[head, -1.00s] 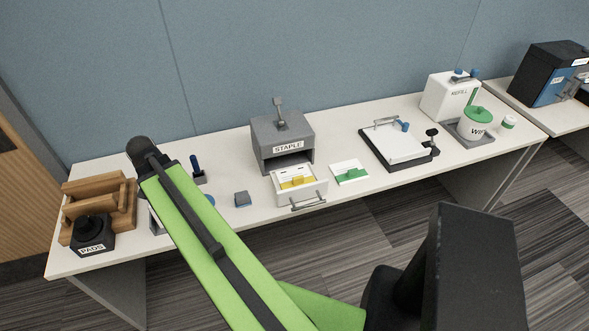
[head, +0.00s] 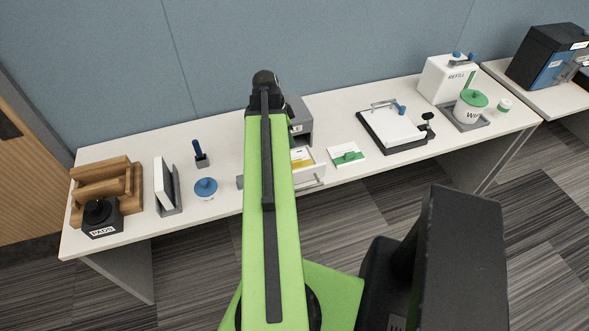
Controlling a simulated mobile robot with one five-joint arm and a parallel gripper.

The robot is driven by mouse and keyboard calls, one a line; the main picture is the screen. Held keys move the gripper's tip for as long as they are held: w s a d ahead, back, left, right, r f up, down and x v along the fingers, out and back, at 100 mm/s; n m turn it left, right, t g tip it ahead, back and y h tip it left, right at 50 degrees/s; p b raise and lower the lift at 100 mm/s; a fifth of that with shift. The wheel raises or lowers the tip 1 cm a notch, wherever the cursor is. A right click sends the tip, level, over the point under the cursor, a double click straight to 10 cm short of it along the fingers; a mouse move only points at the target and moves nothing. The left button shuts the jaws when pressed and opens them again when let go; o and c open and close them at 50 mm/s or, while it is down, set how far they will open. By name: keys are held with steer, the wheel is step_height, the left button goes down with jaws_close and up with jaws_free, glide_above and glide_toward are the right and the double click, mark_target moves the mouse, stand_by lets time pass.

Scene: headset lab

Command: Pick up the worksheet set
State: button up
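No thing in view is labelled as the worksheet set. Two candidates show in the head view: a stack of white sheets (head: 390,125) on a black board with a metal clip, and a white pad with a green piece (head: 347,155) lying on the table. The open drawer (head: 311,178) of the grey stapling box (head: 299,127) holds white and yellow items. My green arm partly covers the box and drawer. My gripper's fingers do not show; only the black joint at the arm's far end is visible, in front of the box.
The long white table (head: 225,150) runs across the view against a blue partition. On its left are a wooden rack (head: 103,185), a black pads box (head: 101,220), an upright panel (head: 166,183) and a blue-topped dish (head: 206,188). A refill box (head: 446,80) and wipes tub (head: 470,108) stand right.

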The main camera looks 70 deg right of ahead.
steer(key=b, duration=0.6)
glide_above(297, 161)
steer(key=w, duration=0.1)
steer(key=f, duration=0.7)
steer(key=shift+w+a+f, duration=0.1)
steer(key=shift+a+f, duration=0.15)
steer(key=shift+f, duration=0.1)
steer(key=shift+r, duration=0.15)
steer(key=b+x, duration=0.5)
steer(key=shift+w+a+f, duration=0.1)
steer(key=shift+a+f, duration=0.15)
steer(key=shift+f, duration=0.05)
steer(key=shift+r, duration=0.15)
steer(key=shift+c, duration=0.3)
jaws_close()
